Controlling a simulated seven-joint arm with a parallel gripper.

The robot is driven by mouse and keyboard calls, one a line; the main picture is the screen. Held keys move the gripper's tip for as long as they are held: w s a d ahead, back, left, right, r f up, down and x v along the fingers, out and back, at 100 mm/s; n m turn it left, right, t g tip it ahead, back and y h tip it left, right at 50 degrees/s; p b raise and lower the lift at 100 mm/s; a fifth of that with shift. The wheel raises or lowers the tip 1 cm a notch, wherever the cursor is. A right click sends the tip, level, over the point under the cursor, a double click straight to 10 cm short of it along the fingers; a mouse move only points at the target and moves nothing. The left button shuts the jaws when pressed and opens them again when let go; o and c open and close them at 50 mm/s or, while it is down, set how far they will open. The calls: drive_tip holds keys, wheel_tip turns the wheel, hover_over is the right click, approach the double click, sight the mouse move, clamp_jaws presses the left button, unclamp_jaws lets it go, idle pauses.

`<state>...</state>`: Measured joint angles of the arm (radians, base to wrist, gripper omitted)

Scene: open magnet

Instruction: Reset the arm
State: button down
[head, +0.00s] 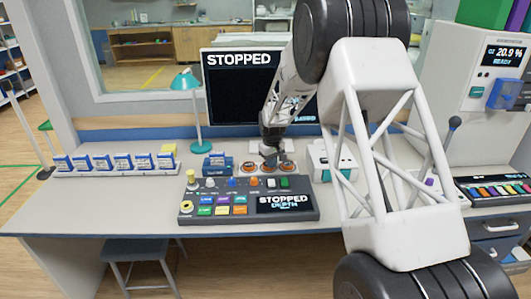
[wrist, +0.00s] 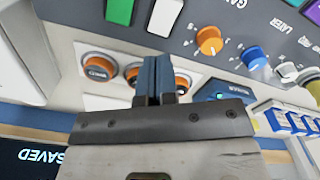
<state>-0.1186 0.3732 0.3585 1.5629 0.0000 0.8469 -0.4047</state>
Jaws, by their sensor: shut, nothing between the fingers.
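My gripper (head: 271,158) is over the desk, just behind the control console (head: 188,211), near a row of round orange-rimmed knobs. In the wrist view my gripper (wrist: 154,80) has its two dark fingers together, with nothing held between them. The fingers overlap the middle of the orange-rimmed knobs (wrist: 97,66) in that view; I cannot tell whether they touch it. My arm comes down from the top right of the head view, and a large white link of mine hides part of the desk's right side.
A monitor (head: 228,95) reading STOPPED stands behind. A teal lamp (head: 194,115), a rack of blue-labelled cards (head: 115,172) and a small blue box (head: 217,171) are left. A white device (head: 325,172) is right, and a tall cabinet (head: 450,75) is farther right. The front left desk is clear.

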drive_tip(key=shift+r, duration=0.15)
drive_tip(key=s+d+r+m+t, duration=0.1)
drive_tip(key=s+d+r, duration=0.2)
drive_tip(key=s+r, duration=0.85)
drive_tip(key=s+d+r+m, duration=0.2)
drive_tip(key=s+d+r, duration=0.2)
drive_tip(key=s+r, duration=0.75)
drive_tip(key=s+d+m, duration=0.1)
drive_tip(key=s+d, duration=0.1)
drive_tip(key=s, duration=1.5)
drive_tip(key=s+d+m+t, duration=0.1)
drive_tip(key=s+d+m, duration=0.1)
drive_tip(key=s, duration=1.6)
drive_tip(key=shift+s+r+t, duration=0.15)
drive_tip(key=shift+s+t, duration=0.05)
drive_tip(key=shift+t, duration=0.1)
